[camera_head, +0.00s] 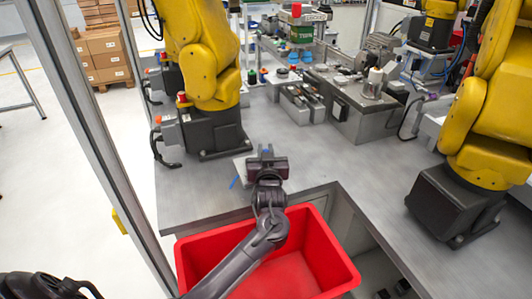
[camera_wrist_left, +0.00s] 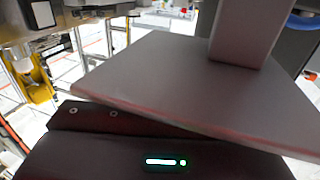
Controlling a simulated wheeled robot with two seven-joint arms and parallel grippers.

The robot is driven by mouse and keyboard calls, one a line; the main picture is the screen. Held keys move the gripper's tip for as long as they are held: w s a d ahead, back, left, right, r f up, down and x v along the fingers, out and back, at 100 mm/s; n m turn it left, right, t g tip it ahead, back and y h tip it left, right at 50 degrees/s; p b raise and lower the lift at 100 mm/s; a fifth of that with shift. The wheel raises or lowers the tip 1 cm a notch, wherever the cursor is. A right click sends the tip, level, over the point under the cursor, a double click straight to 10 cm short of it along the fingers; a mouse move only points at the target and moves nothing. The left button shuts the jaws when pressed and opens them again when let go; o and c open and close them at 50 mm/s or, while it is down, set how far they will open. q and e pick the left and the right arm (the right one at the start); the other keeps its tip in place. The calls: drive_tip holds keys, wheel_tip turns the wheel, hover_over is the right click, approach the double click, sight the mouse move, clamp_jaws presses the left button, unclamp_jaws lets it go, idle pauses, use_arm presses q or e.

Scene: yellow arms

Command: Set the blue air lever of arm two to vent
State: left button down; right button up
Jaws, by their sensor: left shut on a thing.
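My left gripper (camera_head: 266,153) reaches over the grey bench beside the left yellow robot arm's base. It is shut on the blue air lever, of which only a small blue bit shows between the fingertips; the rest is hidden. A thin blue strip (camera_head: 234,182) lies left of the gripper on the bench, by a pale plate edge (camera_head: 241,168). In the left wrist view a grey plate with an upright block (camera_wrist_left: 200,88) fills the middle, and the fingertips cannot be made out. The lever's setting cannot be read. My right gripper is not in view.
A red bin (camera_head: 195,262) stands below my left arm at the bench's front edge. Yellow robot arms stand at left (camera_head: 205,60) and right (camera_head: 490,110). Fixtures (camera_head: 365,100) fill the back. The bench (camera_head: 310,165) right of the gripper is clear. A frame post (camera_head: 95,120) stands left.

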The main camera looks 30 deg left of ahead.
use_arm(q)
drive_tip(key=c, duration=1.4)
unclamp_jaws()
drive_tip(key=b+v, duration=0.1)
drive_tip(key=v, duration=0.6)
drive_tip(key=shift+s+d, duration=0.2)
drive_tip(key=shift+s, duration=0.1)
